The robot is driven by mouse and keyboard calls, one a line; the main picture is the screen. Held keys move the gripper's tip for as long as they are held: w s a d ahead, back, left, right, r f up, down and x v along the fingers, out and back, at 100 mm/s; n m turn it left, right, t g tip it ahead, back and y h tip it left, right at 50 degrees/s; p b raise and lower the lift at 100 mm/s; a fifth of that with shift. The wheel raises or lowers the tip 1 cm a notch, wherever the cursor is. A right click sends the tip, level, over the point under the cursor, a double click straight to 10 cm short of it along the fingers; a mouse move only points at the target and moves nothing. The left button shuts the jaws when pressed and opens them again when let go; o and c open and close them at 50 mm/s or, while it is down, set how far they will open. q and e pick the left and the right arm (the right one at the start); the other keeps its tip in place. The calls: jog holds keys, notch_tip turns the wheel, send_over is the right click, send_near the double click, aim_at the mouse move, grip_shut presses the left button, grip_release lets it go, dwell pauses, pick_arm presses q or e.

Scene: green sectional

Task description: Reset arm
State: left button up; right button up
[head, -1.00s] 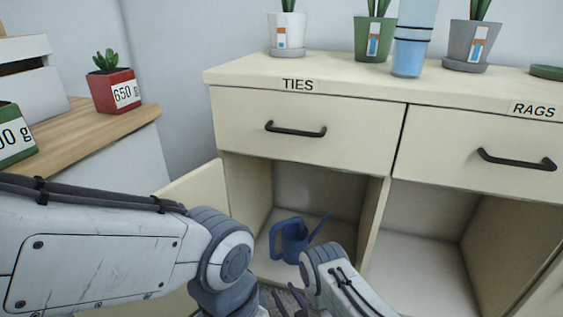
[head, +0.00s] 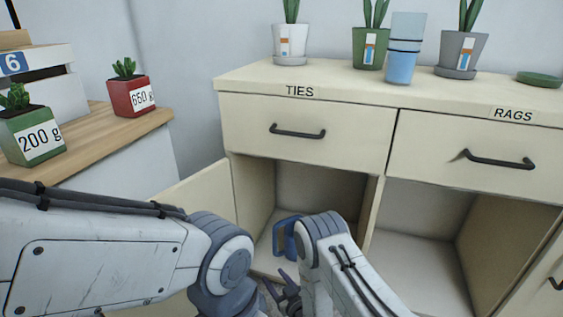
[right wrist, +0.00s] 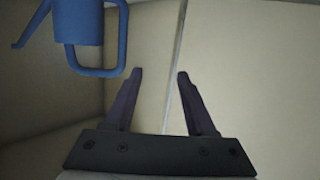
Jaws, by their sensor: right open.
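My right gripper (head: 285,296) shows in the head view as dark fingers low in front of the open left compartment. In the right wrist view its two fingers (right wrist: 160,74) are apart with nothing between them. A blue watering can (head: 285,238) stands in that compartment, mostly hidden behind my right arm (head: 345,265). In the right wrist view the can (right wrist: 82,25) is at the upper left, apart from the fingers, cut off by the top edge. My left arm (head: 110,240) comes in from the left. Its gripper is outside the frame.
The cream cabinet (head: 300,152) has drawers labelled TIES and RAGS above open compartments. Its left door (head: 200,205) stands open. Potted plants and a blue cup (head: 401,65) stand on top. A green 200 g pot (head: 38,138) and a red 650 g pot (head: 130,96) stand on the wooden counter (head: 90,135).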

jog(key=s+a+r+g+h+p, duration=0.2)
jog(key=r+g+p, duration=0.1)
jog(key=r, duration=0.8)
jog(key=s+a+r+g+h+p, duration=0.1)
jog(key=s+a+r+g+p, duration=0.15)
jog(key=r, duration=0.75)
jog(key=s+d+r+g+h+p, duration=0.1)
jog(key=s+d+r+g+p, duration=0.2)
jog(key=s+r, duration=0.45)
jog(key=s+d+r+n+g+h+p, duration=0.15)
jog(key=s+d+r, duration=0.3)
jog(key=s, duration=0.65)
jog(key=s+d+r+g+h+p, duration=0.1)
jog(key=s+d+r+g, duration=0.25)
jog(key=s+r, duration=0.45)
notch_tip(320, 180, up, 36)
jog(key=s+p, duration=0.1)
jog(key=p, duration=3.7)
jog(key=shift+s+r, duration=0.15)
jog(key=shift+s, duration=0.05)
